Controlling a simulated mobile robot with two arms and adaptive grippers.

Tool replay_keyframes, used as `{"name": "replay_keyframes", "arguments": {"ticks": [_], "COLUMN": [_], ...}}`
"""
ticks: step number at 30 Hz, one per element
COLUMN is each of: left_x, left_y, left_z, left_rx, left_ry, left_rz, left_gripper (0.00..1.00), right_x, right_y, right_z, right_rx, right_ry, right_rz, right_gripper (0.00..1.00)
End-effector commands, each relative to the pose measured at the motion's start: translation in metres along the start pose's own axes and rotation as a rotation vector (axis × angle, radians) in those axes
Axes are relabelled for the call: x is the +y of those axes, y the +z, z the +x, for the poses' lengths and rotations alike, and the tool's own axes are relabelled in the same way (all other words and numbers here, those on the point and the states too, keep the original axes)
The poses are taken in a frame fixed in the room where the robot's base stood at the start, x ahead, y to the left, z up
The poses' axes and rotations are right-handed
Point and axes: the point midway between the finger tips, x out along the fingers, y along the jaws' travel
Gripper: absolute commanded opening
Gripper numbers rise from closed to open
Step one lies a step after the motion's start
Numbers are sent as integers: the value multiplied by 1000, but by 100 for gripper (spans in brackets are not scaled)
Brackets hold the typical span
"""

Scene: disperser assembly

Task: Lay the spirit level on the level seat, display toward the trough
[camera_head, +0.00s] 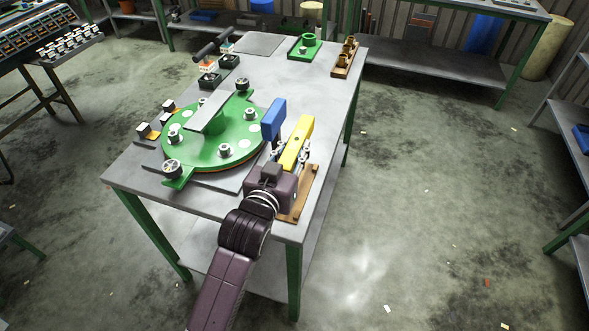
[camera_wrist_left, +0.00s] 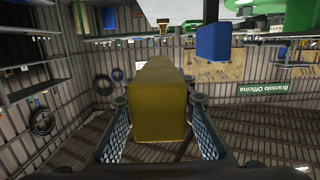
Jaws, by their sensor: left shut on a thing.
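The yellow spirit level (camera_head: 297,143) is a long bar in my left gripper (camera_head: 289,156), above the table's right front part. In the left wrist view the level (camera_wrist_left: 160,105) fills the space between the two fingers (camera_wrist_left: 159,101), its end toward the camera. Its display cannot be made out. A grey metal trough (camera_head: 207,112) lies across the green round plate (camera_head: 243,140), left of the level. A wooden piece (camera_head: 311,186) lies partly hidden under my gripper; I cannot tell whether it is the level seat. My right gripper is out of view.
A blue block (camera_head: 273,120) stands just left of the level, close to it; it also shows in the left wrist view (camera_wrist_left: 212,40). Several grey fittings sit on the green plate. A green holder (camera_head: 304,47) and a wooden rack (camera_head: 347,57) stand at the table's far end.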

Motion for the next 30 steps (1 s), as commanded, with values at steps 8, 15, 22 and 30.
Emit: {"name": "replay_keyframes", "arguments": {"ticks": [8, 15, 22, 30], "left_x": [0, 0, -10, -37], "left_y": [-49, -52, -17, 16], "left_z": [-6, -9, -18, -44], "left_rx": [6, 1, -4, -1], "left_ry": [0, -8, -103, -308], "left_rz": [-1, -1, -14, -42], "left_gripper": [0, 0, 0, 0], "right_x": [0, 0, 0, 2], "right_y": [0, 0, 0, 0], "right_z": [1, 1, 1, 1], "right_rx": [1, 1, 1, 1], "right_ry": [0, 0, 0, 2], "right_rz": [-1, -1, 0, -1], "right_gripper": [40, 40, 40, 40]}}
